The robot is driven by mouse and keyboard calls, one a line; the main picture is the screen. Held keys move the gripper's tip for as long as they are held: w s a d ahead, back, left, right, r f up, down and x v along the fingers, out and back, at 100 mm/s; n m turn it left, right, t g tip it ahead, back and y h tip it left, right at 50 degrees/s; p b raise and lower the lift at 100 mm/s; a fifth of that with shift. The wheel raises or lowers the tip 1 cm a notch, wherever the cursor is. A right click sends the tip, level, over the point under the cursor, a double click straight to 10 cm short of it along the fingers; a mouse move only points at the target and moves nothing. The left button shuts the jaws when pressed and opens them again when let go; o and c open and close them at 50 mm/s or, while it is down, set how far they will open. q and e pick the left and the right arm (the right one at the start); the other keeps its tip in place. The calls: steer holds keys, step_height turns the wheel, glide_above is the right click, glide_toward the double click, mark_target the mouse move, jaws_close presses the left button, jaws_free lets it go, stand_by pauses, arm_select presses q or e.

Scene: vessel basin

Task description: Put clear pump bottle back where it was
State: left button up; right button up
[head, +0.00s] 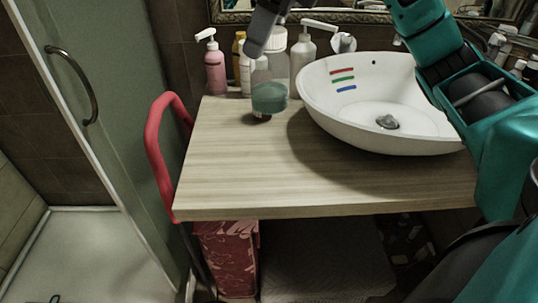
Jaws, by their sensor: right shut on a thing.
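The clear pump bottle (269,97), with blue-green liquid in its lower part, is upright at the back left of the wooden counter, left of the white basin. My right gripper (257,48) comes down from the top edge and is shut on the bottle's upper part, covering some of its neck and top. A dark shadow lies right under the bottle; I cannot tell whether its base touches the counter. My left gripper is not in view.
The white basin (340,112) with coloured stripes fills the counter's right. A pink pump bottle (215,70), a yellow-topped bottle (240,50) and a white pump bottle (302,55) stand close behind. The wooden counter (235,170) is clear in front. A red rail (152,150) borders its left side.

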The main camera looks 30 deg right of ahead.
mark_target(266, 76)
step_height(266, 76, down, 7)
steer(key=shift+w+d+f+b, duration=0.1)
steer(key=shift+b, duration=0.65)
arm_select(q)
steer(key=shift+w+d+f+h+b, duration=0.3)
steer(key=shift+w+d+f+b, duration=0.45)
steer(key=shift+b, duration=0.3)
arm_select(e)
step_height(266, 76, down, 12)
steer(key=shift+f, duration=0.1)
